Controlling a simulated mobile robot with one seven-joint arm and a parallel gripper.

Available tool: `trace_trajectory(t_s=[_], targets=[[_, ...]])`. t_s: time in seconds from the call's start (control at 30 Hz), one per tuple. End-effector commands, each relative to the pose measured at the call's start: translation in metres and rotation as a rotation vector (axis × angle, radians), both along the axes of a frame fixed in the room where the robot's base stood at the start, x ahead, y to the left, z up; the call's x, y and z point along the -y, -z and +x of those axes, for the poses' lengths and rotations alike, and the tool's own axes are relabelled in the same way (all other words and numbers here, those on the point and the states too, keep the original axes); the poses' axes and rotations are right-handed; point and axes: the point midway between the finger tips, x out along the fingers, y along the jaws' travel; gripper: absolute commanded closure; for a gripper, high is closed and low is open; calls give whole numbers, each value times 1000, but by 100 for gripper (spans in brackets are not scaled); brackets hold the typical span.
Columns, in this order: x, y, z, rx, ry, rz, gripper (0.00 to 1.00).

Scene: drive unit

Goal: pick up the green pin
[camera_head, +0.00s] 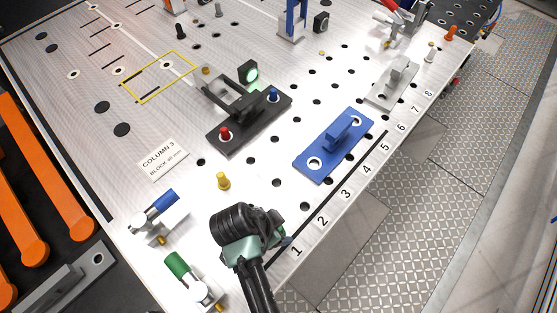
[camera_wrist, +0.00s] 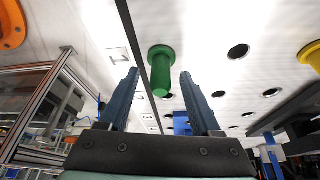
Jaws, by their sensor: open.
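The green pin (camera_wrist: 160,66) shows in the wrist view as a green cylinder with a wider flange at one end, against the pale metal plate. It lies in line with the gap between the two blue-grey fingers of my gripper (camera_wrist: 160,76). The fingers are apart, and nothing is clamped between them. Whether the pin is fully between the fingertips or just beyond them I cannot tell. In the head view my gripper (camera_head: 284,240) is low at the plate's front edge near the number 1.
A yellow pin (camera_head: 223,181) stands behind my gripper. A blue-handled clamp (camera_head: 155,215) and a green-handled clamp (camera_head: 190,277) are on the left. A blue block (camera_head: 318,163) and a black fixture (camera_head: 240,128) with red and blue pins sit farther back.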

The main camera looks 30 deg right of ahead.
Motion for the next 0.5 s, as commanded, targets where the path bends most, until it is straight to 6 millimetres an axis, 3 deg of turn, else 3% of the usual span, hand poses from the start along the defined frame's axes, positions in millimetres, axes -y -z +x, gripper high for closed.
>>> trace_trajectory(t_s=[0.17, 0.5], targets=[[0, 0, 0, 0, 0, 0, 36], [0, 0, 0, 0, 0, 0, 95]])
